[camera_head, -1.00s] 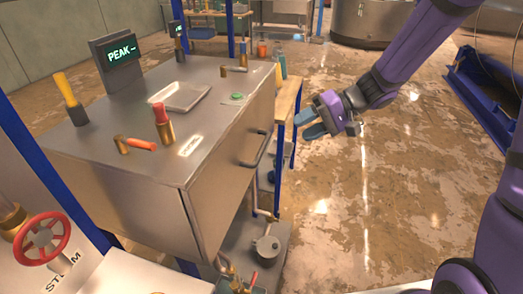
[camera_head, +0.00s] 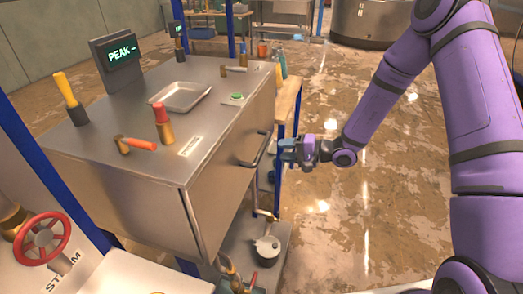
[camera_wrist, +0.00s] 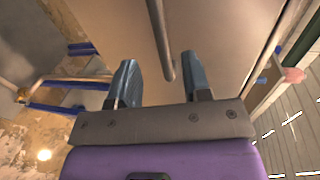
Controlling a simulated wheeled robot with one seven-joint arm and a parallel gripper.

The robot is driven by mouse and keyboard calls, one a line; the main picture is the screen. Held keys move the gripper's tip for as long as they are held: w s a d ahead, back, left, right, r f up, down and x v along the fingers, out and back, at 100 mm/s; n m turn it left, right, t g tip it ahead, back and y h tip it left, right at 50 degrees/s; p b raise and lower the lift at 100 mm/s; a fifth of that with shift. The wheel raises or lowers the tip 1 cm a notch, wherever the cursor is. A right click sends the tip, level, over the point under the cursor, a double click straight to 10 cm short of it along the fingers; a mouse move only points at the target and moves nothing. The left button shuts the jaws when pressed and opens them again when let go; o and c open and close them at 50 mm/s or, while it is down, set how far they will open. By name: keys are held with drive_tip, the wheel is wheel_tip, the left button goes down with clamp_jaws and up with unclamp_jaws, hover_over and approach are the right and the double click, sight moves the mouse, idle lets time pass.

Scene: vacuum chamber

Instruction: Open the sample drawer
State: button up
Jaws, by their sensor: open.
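The sample drawer appears to be the steel front (camera_head: 225,190) of the metal cabinet, with a dark bar handle (camera_head: 258,149) on its right side. The drawer front looks flush with the cabinet. My gripper (camera_head: 283,150) is just to the right of the handle, pointing at it. In the wrist view my gripper (camera_wrist: 160,80) has its two blue-grey fingers apart. The handle bar (camera_wrist: 165,60) shows there between and beyond the fingers, nearer the right one, in front of the steel face (camera_wrist: 225,50). I cannot tell whether the fingers touch it.
The cabinet top (camera_head: 120,175) holds a metal tray (camera_head: 180,97), a red-handled tool (camera_head: 162,122), a yellow-handled tool (camera_head: 70,98) and a PEAK display (camera_head: 117,58). A wooden bench (camera_head: 288,105) stands behind. A red valve wheel (camera_head: 42,236) is at lower left. The floor at right is clear.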

sight(262, 148)
drive_tip(key=x, duration=0.8)
drive_tip(key=shift+a, duration=0.2)
drive_tip(key=shift+c, duration=0.2)
clamp_jaws()
